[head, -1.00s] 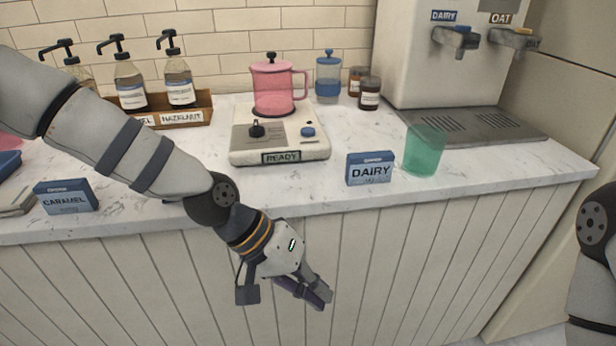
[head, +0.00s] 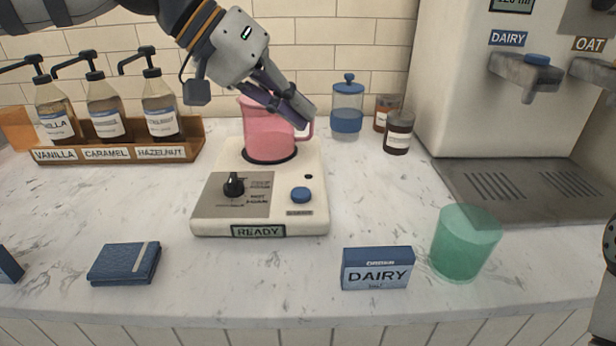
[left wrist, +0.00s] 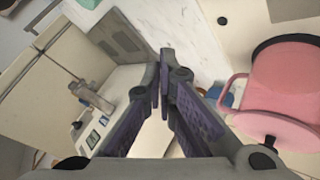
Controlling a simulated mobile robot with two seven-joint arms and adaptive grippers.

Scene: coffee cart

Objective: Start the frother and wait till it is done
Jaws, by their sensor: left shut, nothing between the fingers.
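The frother (head: 258,200) is a cream base on the counter with a black knob (head: 233,186), a blue button (head: 301,195) and a display reading READY (head: 258,231). Its pink jug (head: 268,138) stands on the round black plate at the back. My left gripper (head: 302,112) is shut and empty, in front of the jug's upper part in the picture, hiding its top. I cannot tell whether they touch there. In the left wrist view the shut fingers (left wrist: 163,75) are apart from the pink jug (left wrist: 285,85) at the right.
A DAIRY card (head: 377,268) and a green cup (head: 466,243) stand at the front right. Syrup bottles (head: 160,108) stand in a wooden rack. The milk dispenser (head: 470,100) is at the right. Counter in front of the frother is clear.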

